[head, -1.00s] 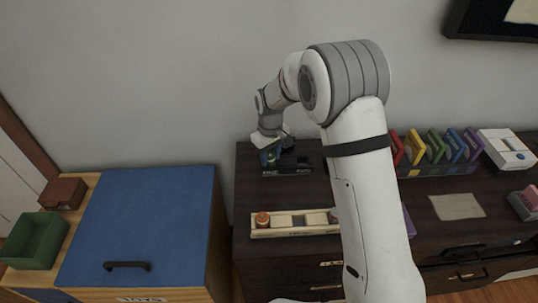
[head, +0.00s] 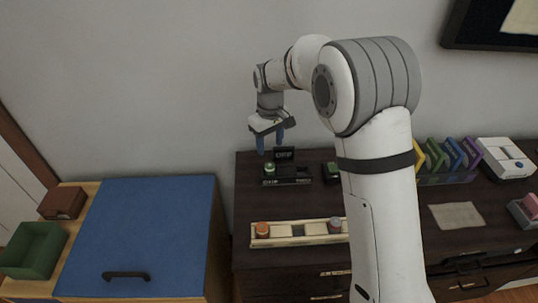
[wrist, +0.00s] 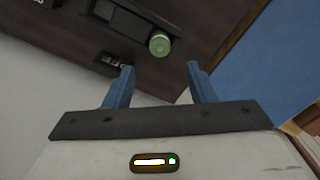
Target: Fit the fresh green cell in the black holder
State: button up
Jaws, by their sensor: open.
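The black holder (head: 292,180) sits on the dark cabinet top near the wall, with a small upright plate reading OFF (head: 284,154) behind it. The green cell (head: 269,168) stands upright at the holder's left end; how deep it sits I cannot tell. In the wrist view the cell's round green top (wrist: 159,44) shows at the end of the holder (wrist: 128,22). My gripper (head: 270,145) is above the cell, its blue fingers apart and empty. The wrist view shows clear space between the fingertips (wrist: 159,76) and the cell.
A cream tray (head: 297,241) with an orange cell (head: 262,229) and a grey cell (head: 335,225) lies in front of the holder. A small dark object (head: 332,171) stands right of the holder. A blue-topped chest (head: 140,225) is at left. My arm covers part of the cabinet top.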

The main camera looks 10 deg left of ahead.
jog(key=s+d+r+m+t, duration=0.1)
jog(key=s+d+r+m, duration=0.1)
jog(key=s+d+r, duration=0.45)
jog(key=s+d+r+m, duration=0.2)
jog(key=s+d+r, duration=0.15)
jog(key=d, duration=0.65)
jog(key=s+d+m, duration=0.2)
jog(key=s+d, duration=0.3)
jog(key=s, duration=0.3)
jog(key=s+d+m+t, duration=0.1)
jog(key=s+d+m, duration=0.2)
jog(key=s+d, duration=0.2)
jog(key=s+f, duration=0.1)
jog(key=s, duration=0.2)
jog(key=shift+s+d+m, duration=0.2)
jog(key=shift+d+m, duration=0.1)
jog(key=shift+d, duration=0.05)
